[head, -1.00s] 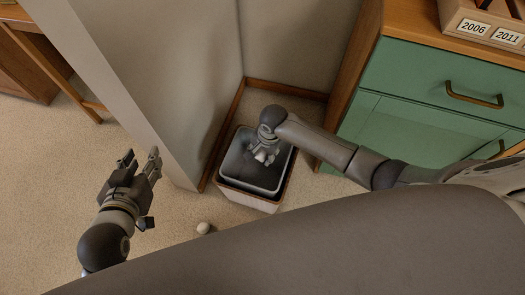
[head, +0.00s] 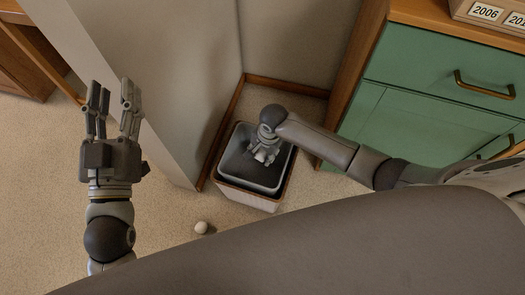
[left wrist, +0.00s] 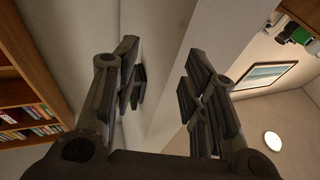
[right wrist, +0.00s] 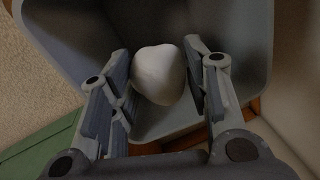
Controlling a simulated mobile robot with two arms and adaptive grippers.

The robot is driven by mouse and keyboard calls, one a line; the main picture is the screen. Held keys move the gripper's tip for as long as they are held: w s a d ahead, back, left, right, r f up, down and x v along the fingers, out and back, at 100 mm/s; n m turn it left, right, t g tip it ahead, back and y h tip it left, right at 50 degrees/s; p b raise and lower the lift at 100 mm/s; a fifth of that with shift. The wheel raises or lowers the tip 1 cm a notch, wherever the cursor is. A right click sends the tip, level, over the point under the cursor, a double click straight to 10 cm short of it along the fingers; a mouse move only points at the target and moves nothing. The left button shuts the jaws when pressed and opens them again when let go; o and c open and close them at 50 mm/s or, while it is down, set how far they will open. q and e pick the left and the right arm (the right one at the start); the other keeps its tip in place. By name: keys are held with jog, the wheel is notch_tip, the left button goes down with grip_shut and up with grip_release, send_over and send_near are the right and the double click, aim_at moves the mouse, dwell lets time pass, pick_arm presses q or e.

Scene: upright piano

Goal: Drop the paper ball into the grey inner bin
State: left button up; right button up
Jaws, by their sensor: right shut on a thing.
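The grey inner bin (head: 235,160) stands inside a pale outer bin (head: 247,198) on the floor by the wall corner; it also fills the top of the right wrist view (right wrist: 75,55). My right gripper (head: 264,154) reaches down over the grey inner bin. In the right wrist view it is shut on a whitish, lumpy paper ball (right wrist: 158,75), with the bin's inside behind. The head view does not clearly show this ball. My left gripper (head: 113,90) is raised at the left, fingers apart and empty; its spread fingers show in the left wrist view (left wrist: 163,85).
A small pale ball (head: 201,227) lies on the carpet in front of the bins. A green cabinet (head: 425,105) stands to the right. A grey wall edge (head: 150,90) rises between my left gripper and the bins. The carpet at left is clear.

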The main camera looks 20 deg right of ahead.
aim_at(267, 155)
pick_arm(q)
jog(key=shift+s+r+t+h+b, duration=0.2)
jog(key=shift+s+r+t, duration=0.25)
jog(key=shift+r, duration=0.3)
jog(key=shift+s+r+t+h+b, duration=0.1)
jog(key=shift+s+r+t+h, duration=0.1)
jog(key=shift+r+t, duration=0.45)
jog(key=shift+s+r+t+h+b, duration=0.2)
jog(key=shift+s+r+t, duration=0.2)
jog(key=shift+r, duration=0.45)
pick_arm(e)
jog(key=shift+f, duration=0.45)
jog(key=o, duration=0.7)
pick_arm(q)
jog(key=shift+w, duration=0.1)
pick_arm(e)
jog(key=shift+r, duration=0.1)
jog(key=r, duration=0.4)
jog(key=s+r, duration=0.1)
jog(key=r, duration=0.2)
jog(key=d+r, duration=0.1)
jog(key=r, duration=0.3)
jog(key=shift+s+d+r, duration=0.1)
jog(key=shift+s+r, duration=0.1)
jog(key=shift+r, duration=0.15)
pick_arm(q)
jog(key=shift+f, duration=0.1)
